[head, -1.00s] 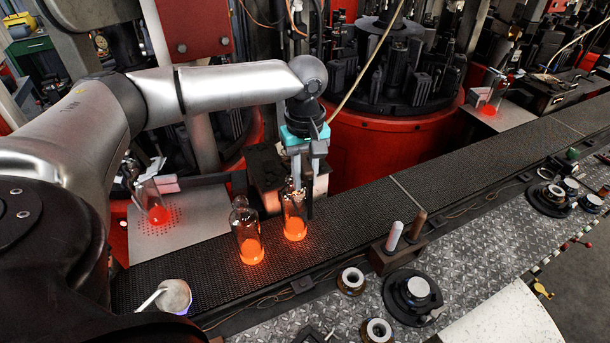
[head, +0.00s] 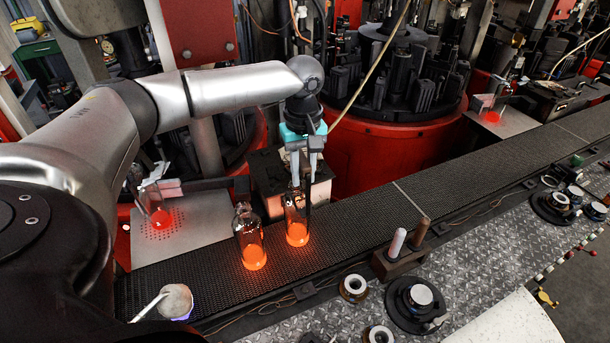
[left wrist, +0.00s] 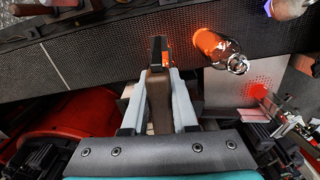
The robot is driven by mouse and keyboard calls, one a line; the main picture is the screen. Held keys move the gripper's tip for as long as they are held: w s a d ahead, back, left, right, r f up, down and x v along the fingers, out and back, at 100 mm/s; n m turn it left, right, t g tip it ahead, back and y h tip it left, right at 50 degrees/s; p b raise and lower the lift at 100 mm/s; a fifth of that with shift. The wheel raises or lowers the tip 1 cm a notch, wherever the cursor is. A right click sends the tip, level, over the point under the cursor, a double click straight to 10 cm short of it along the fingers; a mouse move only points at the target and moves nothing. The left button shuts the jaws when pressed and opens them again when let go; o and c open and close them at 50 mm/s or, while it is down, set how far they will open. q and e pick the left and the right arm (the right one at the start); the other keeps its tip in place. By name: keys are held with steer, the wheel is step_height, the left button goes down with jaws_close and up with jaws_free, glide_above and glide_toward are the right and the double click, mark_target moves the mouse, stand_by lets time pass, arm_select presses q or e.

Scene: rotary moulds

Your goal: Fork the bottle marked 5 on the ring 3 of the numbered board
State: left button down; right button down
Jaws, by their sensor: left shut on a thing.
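Two clear bottles with glowing orange bases stand upright on the dark mesh conveyor in the head view, the left bottle (head: 250,240) and the right bottle (head: 296,222). No number is readable on either. My left gripper (head: 304,172) is at the right bottle's neck, shut on a brown-handled tool (left wrist: 159,100) with a dark end, probably the fork. Whether the tool touches the bottle I cannot tell. In the left wrist view one bottle (left wrist: 217,45) shows whole; the other is mostly hidden behind the tool. I cannot pick out the numbered board or ring 3. My right gripper is not in view.
The conveyor (head: 360,210) is clear to the right of the bottles. In front stand a holder with two pegs (head: 398,258) and several ring-shaped parts (head: 353,286). Perforated plates with glowing pieces lie behind, left (head: 190,228) and right (head: 505,122). Dark mould machines (head: 395,80) rise behind.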

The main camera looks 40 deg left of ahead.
arm_select(q)
steer(key=shift+w+a, duration=0.6)
steer(key=shift+a, duration=0.35)
steer(key=shift+w+a, duration=0.6)
steer(key=shift+a, duration=0.35)
steer(key=shift+w+r, duration=0.1)
steer(key=shift+r, duration=0.9)
steer(key=shift+r, duration=3.3)
steer(key=shift+d, duration=0.1)
